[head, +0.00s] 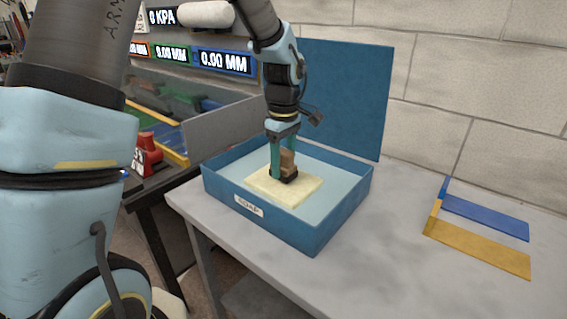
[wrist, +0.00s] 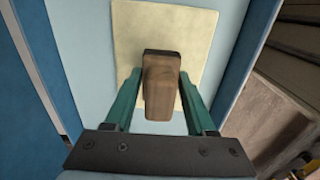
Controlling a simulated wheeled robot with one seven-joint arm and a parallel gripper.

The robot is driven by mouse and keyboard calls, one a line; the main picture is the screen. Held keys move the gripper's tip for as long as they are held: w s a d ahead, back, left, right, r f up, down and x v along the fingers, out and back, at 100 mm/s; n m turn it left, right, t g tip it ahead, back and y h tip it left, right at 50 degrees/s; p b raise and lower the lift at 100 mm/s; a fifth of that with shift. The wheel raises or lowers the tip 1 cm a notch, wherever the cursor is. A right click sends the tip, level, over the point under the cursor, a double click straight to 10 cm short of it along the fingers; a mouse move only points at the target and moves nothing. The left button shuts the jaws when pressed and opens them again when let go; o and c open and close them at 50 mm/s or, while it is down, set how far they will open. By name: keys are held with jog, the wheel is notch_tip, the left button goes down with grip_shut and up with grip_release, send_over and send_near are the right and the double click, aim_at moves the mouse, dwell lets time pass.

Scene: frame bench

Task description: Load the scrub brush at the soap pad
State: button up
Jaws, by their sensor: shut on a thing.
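The scrub brush (head: 287,166) has a brown wooden block and a dark lower part. It stands over the pale yellow soap pad (head: 262,189) in the blue tray (head: 285,228) labelled as soap. My gripper (head: 284,174) is shut on the brush, its green fingers on both sides of the wood. In the wrist view the brush (wrist: 161,85) sits between the fingers with the pad (wrist: 130,40) behind it. The brush's dark underside appears to rest on the pad, but its bristles are hidden.
The tray's tall blue lid or back panel (head: 350,100) stands upright behind it. A blue and yellow frame (head: 480,250) lies at the right of the grey bench (head: 400,235). A red object (head: 148,155) is at the left. The bench between tray and frame is clear.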

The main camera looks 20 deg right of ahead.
aim_at(283, 150)
jog(key=shift+f, duration=0.4)
dwell(1.1)
jog(key=shift+r+p, duration=2.65)
jog(key=shift+r, duration=0.95)
